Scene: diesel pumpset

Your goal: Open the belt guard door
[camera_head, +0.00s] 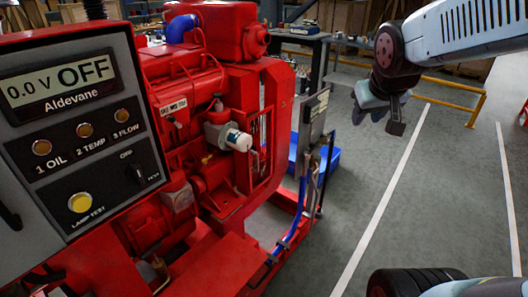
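The red diesel pumpset (205,75) fills the left and middle of the head view. At its right end is a red guard frame (283,115) with a narrow barred opening facing right of the engine. I take this to be the belt guard, but its door edge and any handle are not clear from here. My gripper (378,118) hangs in the upper right at the end of my arm, pointing down. Its two fingers look apart with nothing between them. It is well to the right of the guard and touches nothing.
A grey control panel (80,120) reading "0.0 V OFF" stands close at the left. A grey upright plate (314,117) on a stand and a blue bin (331,158) are right of the pumpset. Yellow rails (455,86) stand behind.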

